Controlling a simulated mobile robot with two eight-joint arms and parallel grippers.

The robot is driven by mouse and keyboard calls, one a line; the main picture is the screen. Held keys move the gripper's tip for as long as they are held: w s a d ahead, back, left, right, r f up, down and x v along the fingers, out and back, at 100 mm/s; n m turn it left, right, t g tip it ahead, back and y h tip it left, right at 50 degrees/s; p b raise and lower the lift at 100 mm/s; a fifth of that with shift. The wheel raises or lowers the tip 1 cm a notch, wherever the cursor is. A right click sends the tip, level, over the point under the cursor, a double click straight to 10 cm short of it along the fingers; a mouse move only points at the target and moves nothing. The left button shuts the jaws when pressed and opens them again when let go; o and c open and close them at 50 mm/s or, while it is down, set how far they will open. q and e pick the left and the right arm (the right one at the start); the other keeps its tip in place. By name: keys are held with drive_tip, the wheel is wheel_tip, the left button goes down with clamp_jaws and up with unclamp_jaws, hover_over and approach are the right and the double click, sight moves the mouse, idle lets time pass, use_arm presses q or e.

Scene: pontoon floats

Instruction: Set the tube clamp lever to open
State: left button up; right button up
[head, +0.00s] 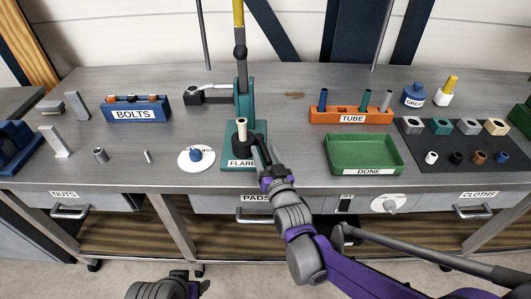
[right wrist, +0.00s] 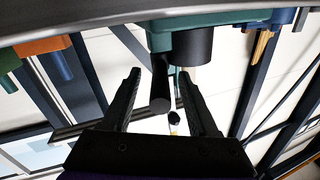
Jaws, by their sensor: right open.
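The teal flaring tool (head: 243,88) stands at the bench's front middle, on a base labelled FLARE. A pale tube (head: 241,126) stands upright in its dark clamp. My right gripper (head: 265,149) is open at the clamp's right side. In the right wrist view, a dark rod (right wrist: 160,85), apparently the clamp lever, lies between the open fingers (right wrist: 159,78), nearer the left one. No grip on it shows. A black cylinder (right wrist: 192,47) sits beside it under the teal part. In the head view my gripper partly hides the lever. My left arm's end (head: 165,287) is low at the bottom edge.
A green DONE tray (head: 363,142) and orange TUBE rack (head: 350,115) stand to the right. A white disc with a blue knob (head: 196,157) lies left of the base. The tall yellow-topped handle (head: 238,14) rises above the tool. PADS and NUTS drawers line the front.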

clamp_jaws()
idle(1.3)
